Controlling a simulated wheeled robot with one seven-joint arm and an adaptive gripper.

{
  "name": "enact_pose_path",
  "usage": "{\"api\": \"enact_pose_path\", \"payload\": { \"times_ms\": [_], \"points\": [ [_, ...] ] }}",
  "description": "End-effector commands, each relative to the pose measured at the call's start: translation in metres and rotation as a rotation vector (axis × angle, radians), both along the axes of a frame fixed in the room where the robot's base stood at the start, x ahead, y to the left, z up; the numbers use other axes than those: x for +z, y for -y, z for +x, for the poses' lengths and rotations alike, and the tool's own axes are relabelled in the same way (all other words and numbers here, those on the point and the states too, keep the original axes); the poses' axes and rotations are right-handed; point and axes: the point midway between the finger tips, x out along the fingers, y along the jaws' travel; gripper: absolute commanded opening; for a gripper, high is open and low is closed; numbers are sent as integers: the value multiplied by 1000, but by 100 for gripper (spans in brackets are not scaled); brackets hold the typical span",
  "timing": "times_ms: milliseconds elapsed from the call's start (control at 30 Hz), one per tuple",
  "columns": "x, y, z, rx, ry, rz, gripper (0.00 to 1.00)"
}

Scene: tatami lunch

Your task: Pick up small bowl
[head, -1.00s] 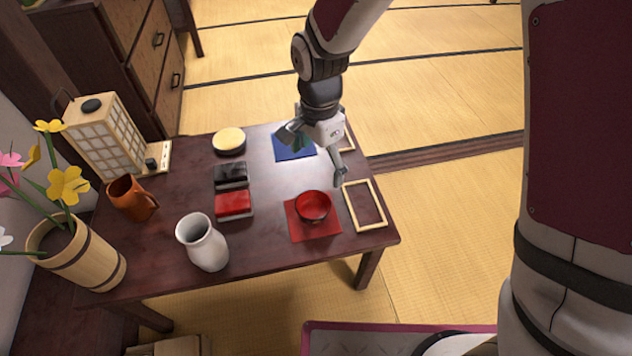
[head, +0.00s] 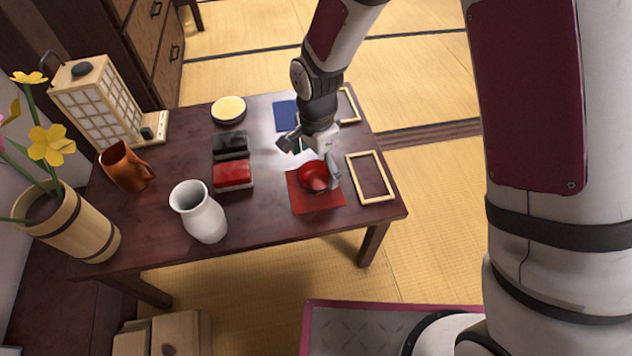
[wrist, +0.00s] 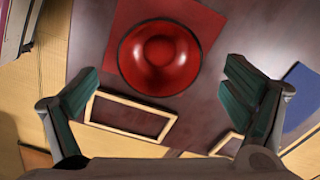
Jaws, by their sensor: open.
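The small bowl (head: 314,178) is red and round and rests on a red square mat (head: 316,202) near the right end of the low table. In the wrist view, the bowl (wrist: 160,57) shows from above, its inside empty, near the mat's edge. My gripper (head: 311,160) is open, just above and behind the bowl, with one finger near the bowl's right side. In the wrist view, the gripper's (wrist: 161,82) green-padded fingers are spread wider than the bowl, which lies between and ahead of them. Contact with the bowl cannot be told.
An empty wooden frame (head: 390,187) lies right of the red mat. A blue mat (head: 284,115) lies behind my gripper. Red (head: 233,174) and black (head: 231,144) boxes, a white vase (head: 205,222) and an orange jug (head: 124,167) stand to the left.

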Motion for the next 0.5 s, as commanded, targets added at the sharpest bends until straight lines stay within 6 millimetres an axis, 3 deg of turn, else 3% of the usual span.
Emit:
{"api": "enact_pose_path", "payload": {
  "times_ms": [200, 500],
  "points": [
    [-34, 0, -1, 0, -2, -1, 94],
    [-38, -1, -1, 0, 0, 0, 94]
  ]
}}
